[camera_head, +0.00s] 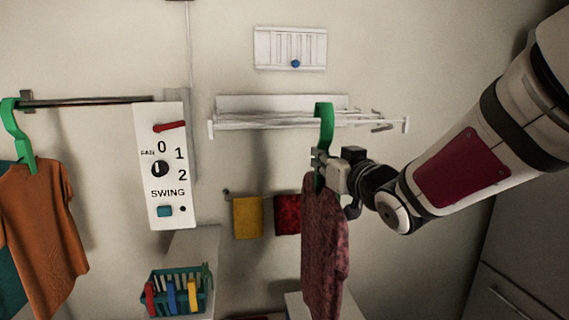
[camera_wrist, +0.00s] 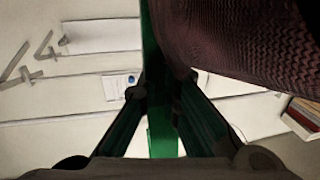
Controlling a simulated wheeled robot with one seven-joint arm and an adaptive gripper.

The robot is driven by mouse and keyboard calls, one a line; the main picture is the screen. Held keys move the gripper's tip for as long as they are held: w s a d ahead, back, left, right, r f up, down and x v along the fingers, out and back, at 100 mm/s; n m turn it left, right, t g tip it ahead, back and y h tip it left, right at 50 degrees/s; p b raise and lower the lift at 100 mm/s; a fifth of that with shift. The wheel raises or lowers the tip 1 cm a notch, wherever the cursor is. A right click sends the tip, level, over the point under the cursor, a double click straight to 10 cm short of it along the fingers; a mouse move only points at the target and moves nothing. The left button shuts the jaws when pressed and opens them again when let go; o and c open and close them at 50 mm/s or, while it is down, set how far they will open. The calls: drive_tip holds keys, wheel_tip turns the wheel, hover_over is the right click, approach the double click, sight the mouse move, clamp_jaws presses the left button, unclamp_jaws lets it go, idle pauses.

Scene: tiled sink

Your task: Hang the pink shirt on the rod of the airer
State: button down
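The pink shirt (camera_head: 324,245) hangs from a green hanger (camera_head: 325,115), its cloth a dark mottled pink. My gripper (camera_head: 322,165) is shut on the green hanger below its hook. The green hanger also shows between my fingers in the wrist view (camera_wrist: 152,60), with the dark shirt cloth (camera_wrist: 250,45) at upper right. The white airer (camera_head: 270,121) is mounted on the wall with several thin rods. In the head view the hanger's hook overlaps the airer's rods; whether it touches them, I cannot tell. The shirt hangs roughly upright.
An orange shirt (camera_head: 42,235) hangs on a green hanger from a dark rod (camera_head: 85,101) at left. A white switch panel (camera_head: 163,200) stands beside it. Yellow (camera_head: 247,218) and red (camera_head: 287,214) cloths hang below the airer. A teal basket (camera_head: 178,292) holds coloured pegs.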

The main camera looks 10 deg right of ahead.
drive_tip(key=shift+w+b, duration=0.6)
drive_tip(key=shift+w, duration=1.9)
drive_tip(key=shift+w+f, duration=0.15)
drive_tip(key=shift+f, duration=0.05)
drive_tip(key=shift+f+b, duration=0.95)
drive_tip(key=shift+f, duration=0.3)
drive_tip(key=c, duration=1.7)
unclamp_jaws()
